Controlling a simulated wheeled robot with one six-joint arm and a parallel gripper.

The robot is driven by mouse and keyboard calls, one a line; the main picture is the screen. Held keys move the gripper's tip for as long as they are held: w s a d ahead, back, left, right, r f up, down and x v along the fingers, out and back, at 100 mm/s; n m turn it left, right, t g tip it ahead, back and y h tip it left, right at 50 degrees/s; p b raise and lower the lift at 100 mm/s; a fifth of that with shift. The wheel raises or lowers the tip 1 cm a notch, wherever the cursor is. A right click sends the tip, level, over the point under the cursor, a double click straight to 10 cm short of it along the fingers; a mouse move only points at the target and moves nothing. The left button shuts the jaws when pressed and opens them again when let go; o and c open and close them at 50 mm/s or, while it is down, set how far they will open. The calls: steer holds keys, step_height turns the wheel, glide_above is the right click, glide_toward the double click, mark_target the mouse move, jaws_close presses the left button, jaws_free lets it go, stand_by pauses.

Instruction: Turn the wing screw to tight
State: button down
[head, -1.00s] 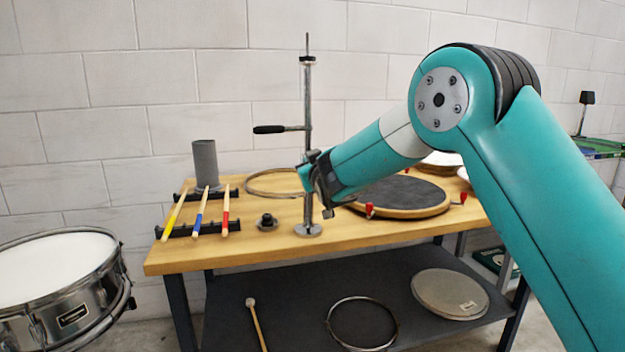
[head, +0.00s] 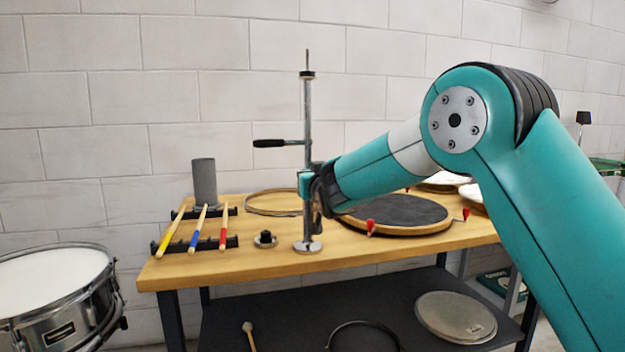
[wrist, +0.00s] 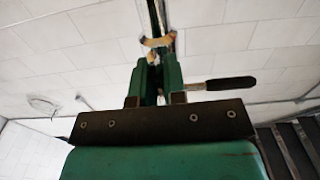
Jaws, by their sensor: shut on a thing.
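The metal stand (head: 308,120) rises upright from a round base on the wooden bench, with a black-handled side lever (head: 270,143). My gripper (head: 313,190) is at the stand's post, below the lever; it hides the wing screw in the head view. In the wrist view, the tan wing screw (wrist: 157,42) shows at the tips of the two green fingers (wrist: 156,72), which are shut on it. The post runs up behind it, and the black lever handle (wrist: 232,84) is to the right. How tight the screw is cannot be told.
Drumsticks (head: 200,229) lie on black rests at the bench's left, by a grey cylinder (head: 204,183). A small black knob (head: 265,238) sits left of the stand base. A dark round drumhead with red clamps (head: 400,212) lies to the right, under my arm.

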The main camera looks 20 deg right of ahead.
steer(key=shift+f, duration=0.15)
steer(key=c, duration=1.2)
jaws_free()
steer(key=s+b, duration=0.2)
steer(key=s, duration=1.5)
steer(key=shift+s, duration=0.2)
